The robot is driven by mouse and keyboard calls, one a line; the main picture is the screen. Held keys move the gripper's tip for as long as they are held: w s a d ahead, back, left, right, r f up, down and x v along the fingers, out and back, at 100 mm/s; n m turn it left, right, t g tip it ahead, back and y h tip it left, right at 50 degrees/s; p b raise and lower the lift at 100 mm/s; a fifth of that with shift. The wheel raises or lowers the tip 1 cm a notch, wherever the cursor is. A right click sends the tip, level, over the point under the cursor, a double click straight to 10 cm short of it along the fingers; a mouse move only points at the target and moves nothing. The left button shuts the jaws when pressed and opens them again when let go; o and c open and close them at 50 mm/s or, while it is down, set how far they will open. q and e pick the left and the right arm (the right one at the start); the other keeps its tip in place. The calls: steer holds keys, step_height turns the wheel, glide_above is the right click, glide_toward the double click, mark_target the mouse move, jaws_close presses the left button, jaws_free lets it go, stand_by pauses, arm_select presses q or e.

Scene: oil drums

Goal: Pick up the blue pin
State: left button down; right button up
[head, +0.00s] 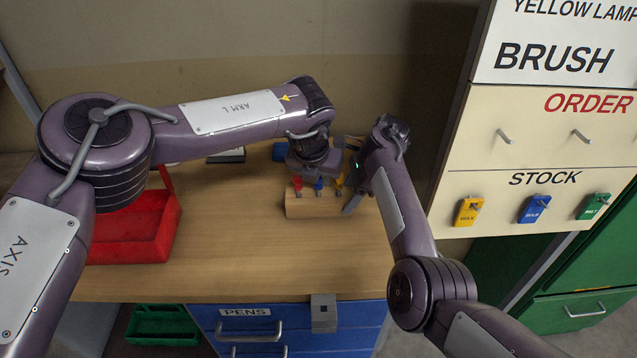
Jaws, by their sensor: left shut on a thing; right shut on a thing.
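A wooden block (305,207) stands on the workbench with a red pin (297,183), a blue pin (318,185) and a yellow pin (339,182) upright in it. My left gripper (317,174) is directly over the blue pin and shut on it; its fingertips are small and partly hidden by its body. The blue pin still sits at the block. My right gripper (352,200) is at the block's right end, with one grey finger along that side. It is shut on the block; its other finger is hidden.
A red tray (135,248) stands on the left of the wooden workbench (250,260). A blue pens drawer (250,325) is below its front edge. A cabinet with tags on hooks (540,178) rises at the right. The bench in front of the block is clear.

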arm_select(q)
steer(key=r, duration=0.7)
steer(key=shift+s+a, duration=0.1)
steer(key=shift+s, duration=0.15)
steer(key=s+a, duration=0.2)
steer(key=s, duration=0.6)
steer(key=s+a, duration=0.3)
steer(key=s, duration=0.5)
steer(key=shift+s+a, duration=0.2)
steer(key=shift+s, duration=0.15)
arm_select(e)
steer(key=o, duration=1.2)
